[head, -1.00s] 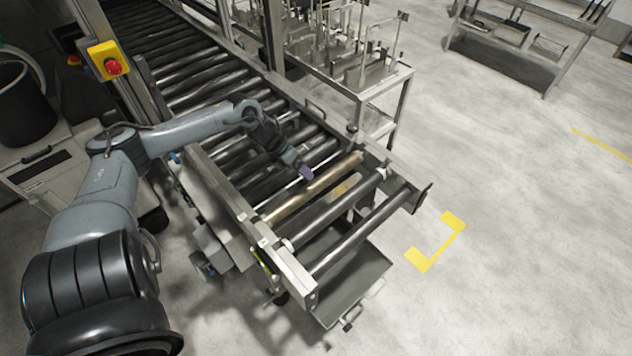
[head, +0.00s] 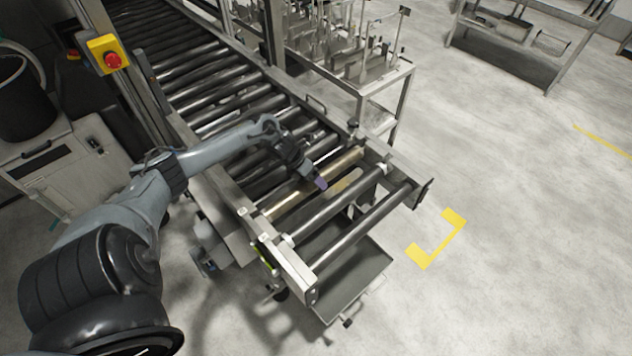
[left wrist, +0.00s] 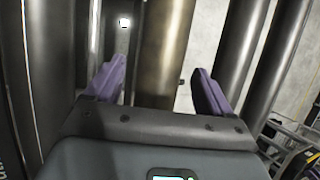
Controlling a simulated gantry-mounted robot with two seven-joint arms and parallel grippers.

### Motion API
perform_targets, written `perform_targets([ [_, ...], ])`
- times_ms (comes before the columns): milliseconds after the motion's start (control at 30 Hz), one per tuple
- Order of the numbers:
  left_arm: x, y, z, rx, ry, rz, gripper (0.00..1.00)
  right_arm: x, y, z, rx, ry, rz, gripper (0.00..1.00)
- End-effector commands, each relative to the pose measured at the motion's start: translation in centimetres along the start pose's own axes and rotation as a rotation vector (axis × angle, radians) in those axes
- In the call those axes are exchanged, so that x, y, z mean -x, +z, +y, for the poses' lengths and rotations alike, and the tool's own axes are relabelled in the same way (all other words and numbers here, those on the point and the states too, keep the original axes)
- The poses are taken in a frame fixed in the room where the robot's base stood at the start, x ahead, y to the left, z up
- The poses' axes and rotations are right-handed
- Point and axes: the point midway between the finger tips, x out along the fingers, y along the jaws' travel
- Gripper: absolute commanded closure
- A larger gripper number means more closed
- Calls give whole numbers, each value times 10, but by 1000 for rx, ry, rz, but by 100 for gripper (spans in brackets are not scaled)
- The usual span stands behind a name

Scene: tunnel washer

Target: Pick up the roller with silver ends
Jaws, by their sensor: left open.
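A dark roller (head: 338,203) with pale silvery caps at its ends lies across the near end of the conveyor, second from the end. A brass-coloured roller (head: 284,205) lies just behind it, partly hidden by my left gripper (head: 319,184). The left gripper is open and empty, above the rollers near the brass one and the silver-capped one. In the left wrist view, the purple fingers (left wrist: 157,86) are apart, with the brass roller (left wrist: 165,45) showing between and beyond them. Dark rollers (left wrist: 242,45) show to the right. My right gripper is not in view.
The conveyor's end roller (head: 362,232) lies in front, above a grey tray (head: 372,268). Metal side rails (head: 285,262) bound the rollers. A rack (head: 385,85) stands behind the conveyor. An emergency stop box (head: 108,55) is at upper left.

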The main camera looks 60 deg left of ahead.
Motion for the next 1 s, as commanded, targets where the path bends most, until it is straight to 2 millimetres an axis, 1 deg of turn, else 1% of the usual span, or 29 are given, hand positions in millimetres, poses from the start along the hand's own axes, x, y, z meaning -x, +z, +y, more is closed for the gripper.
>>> perform_targets([
  [100,-6,0,0,-1,1,0,17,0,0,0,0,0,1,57],
  [333,-7,0,0,-2,2,1,17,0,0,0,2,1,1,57],
  [367,-7,0,0,-2,2,1,20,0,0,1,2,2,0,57],
  [400,-7,0,0,-2,2,1,27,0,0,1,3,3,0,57],
  [867,-7,0,0,-1,1,1,97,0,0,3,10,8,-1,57],
  [900,-7,0,0,-1,1,1,100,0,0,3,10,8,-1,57],
  [1000,-7,0,0,-1,1,1,100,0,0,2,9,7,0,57],
])
